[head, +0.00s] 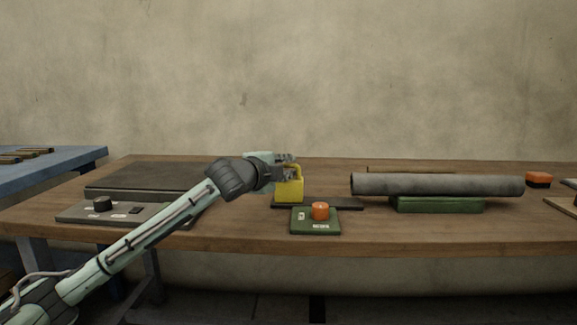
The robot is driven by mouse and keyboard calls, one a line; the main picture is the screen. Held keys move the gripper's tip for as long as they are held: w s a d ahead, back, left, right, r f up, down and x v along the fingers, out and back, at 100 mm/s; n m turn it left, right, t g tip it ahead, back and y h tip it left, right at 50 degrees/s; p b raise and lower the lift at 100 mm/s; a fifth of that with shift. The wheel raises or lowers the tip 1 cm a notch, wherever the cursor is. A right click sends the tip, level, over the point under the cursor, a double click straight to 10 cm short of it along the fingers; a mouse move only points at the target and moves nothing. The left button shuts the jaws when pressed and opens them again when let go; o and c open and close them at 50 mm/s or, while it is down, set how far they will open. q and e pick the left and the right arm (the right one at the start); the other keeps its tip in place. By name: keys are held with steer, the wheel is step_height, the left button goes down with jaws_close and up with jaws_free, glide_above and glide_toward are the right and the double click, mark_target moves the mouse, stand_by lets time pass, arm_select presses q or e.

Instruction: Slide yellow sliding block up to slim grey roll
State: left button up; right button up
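The yellow sliding block (289,190) stands on a dark flat track (345,204) on the wooden table, near the track's left end. The slim grey roll (437,184) lies lengthwise on a green cradle (438,204) to the right, with a clear gap between it and the block. My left gripper (291,168) is at the top of the yellow block, reaching in from the left. Its fingers overlap the block's upper part. I cannot tell whether they are closed on it. My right gripper is not in view.
A green box with an orange button (319,211) sits in front of the track. A grey panel with a black knob (103,204) and a dark flat plate (140,177) are at left. An orange block (539,179) lies at far right. A blue table (60,165) stands at left.

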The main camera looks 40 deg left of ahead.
arm_select(q)
steer(key=shift+w, duration=0.35)
steer(key=shift+f, duration=0.1)
jaws_close()
